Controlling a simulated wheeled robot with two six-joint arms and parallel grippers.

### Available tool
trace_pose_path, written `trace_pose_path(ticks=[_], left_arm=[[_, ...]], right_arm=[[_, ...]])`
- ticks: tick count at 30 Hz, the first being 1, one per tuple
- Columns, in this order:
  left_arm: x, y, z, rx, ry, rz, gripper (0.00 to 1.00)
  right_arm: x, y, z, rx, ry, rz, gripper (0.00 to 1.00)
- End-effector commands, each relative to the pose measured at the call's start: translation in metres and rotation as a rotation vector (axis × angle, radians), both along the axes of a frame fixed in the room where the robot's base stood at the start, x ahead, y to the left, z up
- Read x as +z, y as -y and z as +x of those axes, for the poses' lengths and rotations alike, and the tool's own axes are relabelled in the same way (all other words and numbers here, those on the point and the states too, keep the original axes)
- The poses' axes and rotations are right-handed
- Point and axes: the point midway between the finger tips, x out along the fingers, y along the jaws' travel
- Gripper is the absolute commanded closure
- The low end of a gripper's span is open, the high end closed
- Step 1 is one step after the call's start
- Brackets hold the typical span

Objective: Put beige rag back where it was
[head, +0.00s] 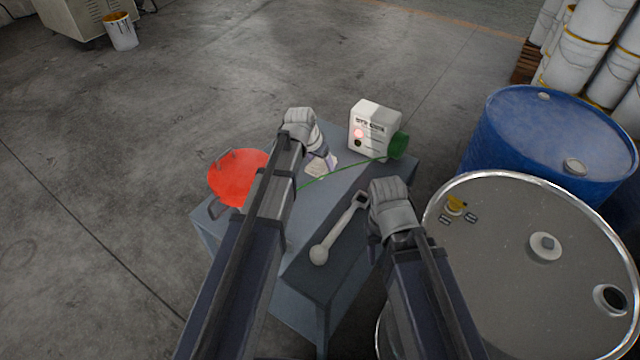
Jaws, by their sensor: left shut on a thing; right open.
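The beige rag (322,166) is a small pale cloth above or at the far part of the grey-blue table. My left gripper (316,150) is shut on it. The wrist hides part of the rag, and I cannot tell whether the rag touches the tabletop. My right gripper (374,212) is over the right side of the table, beside the head of a grey wrench-like tool. It is open, but its fingers are mostly hidden behind the wrist.
The grey tool (338,232) lies on the table (310,207). A red round pan (232,180) is at the left edge. A white box (371,127) with a green knob stands at the back, a green cord crossing the top. A grey drum (500,285) and blue drum (545,135) crowd the right.

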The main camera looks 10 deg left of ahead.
Motion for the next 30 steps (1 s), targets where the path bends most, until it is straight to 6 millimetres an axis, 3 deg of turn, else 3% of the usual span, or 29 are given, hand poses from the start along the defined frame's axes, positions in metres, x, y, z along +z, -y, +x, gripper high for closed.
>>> trace_pose_path(ticks=[1,5,14,23,30], left_arm=[[-0.017,0.0,0.0,0.0,0.0,0.0,0.66],[-0.034,0.0,0.0,0.0,0.0,0.0,0.66],[-0.039,0.0,0.0,0.0,0.0,0.0,0.66],[-0.073,0.0,0.0,0.0,0.0,0.0,0.66],[-0.072,0.0,0.0,0.0,0.0,0.0,0.66]], right_arm=[[-0.017,0.0,0.0,0.0,0.0,0.0,0.5],[-0.034,0.0,0.0,0.0,0.0,0.0,0.5],[-0.039,0.0,0.0,0.0,0.0,0.0,0.5],[-0.073,0.0,0.0,0.0,0.0,0.0,0.5],[-0.072,0.0,0.0,0.0,0.0,0.0,0.5]])
